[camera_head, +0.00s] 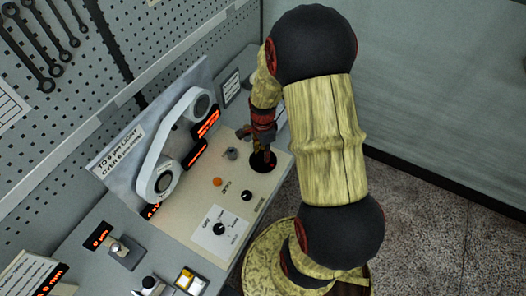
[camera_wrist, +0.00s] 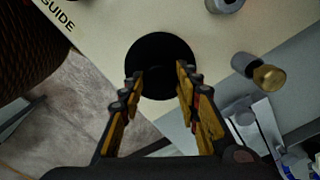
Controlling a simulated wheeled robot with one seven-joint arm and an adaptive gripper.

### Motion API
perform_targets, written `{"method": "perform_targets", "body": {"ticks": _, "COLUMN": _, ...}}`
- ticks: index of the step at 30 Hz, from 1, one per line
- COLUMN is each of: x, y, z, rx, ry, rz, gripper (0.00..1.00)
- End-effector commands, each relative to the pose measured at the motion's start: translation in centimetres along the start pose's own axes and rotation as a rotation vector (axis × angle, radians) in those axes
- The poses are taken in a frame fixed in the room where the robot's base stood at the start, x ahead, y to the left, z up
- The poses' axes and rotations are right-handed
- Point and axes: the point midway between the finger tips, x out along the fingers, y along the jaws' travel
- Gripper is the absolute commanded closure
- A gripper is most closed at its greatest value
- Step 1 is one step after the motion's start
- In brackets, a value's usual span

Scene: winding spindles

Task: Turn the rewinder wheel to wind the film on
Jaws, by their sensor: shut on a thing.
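The black round wheel (camera_wrist: 160,46) lies on the cream panel of the rewinder and fills the middle of the wrist view. In the head view the wheel (camera_head: 255,167) shows at the panel's right side, partly hidden under my gripper (camera_head: 263,152). My gripper (camera_wrist: 160,73) points down at it, with its two yellow fingers on either side over the dark face. The fingers are shut on the wheel, though the exact contact is too dark to make out. A pale film band (camera_head: 158,133) loops around an upper spool (camera_head: 201,105) and a lower spool (camera_head: 163,183).
A brass-tipped post (camera_wrist: 267,77) stands right of the wheel in the wrist view. Wrenches (camera_head: 30,45) hang on the pegboard.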

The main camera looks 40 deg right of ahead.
Motion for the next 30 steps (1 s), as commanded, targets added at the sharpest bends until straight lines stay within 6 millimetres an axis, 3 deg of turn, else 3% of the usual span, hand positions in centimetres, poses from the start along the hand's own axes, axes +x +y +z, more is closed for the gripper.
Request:
{"method": "perform_targets", "body": {"ticks": 12, "x": -0.07, "y": -0.09, "z": -0.03, "rx": 0.193, "ry": 0.000, "rz": -0.002, "gripper": 0.93}}
{"method": "perform_targets", "body": {"ticks": 29, "x": -0.06, "y": -0.11, "z": -0.04, "rx": 0.221, "ry": 0.000, "rz": -0.003, "gripper": 0.93}}
{"method": "perform_targets", "body": {"ticks": 30, "x": -0.06, "y": -0.11, "z": -0.04, "rx": 0.221, "ry": 0.000, "rz": -0.003, "gripper": 0.66}}
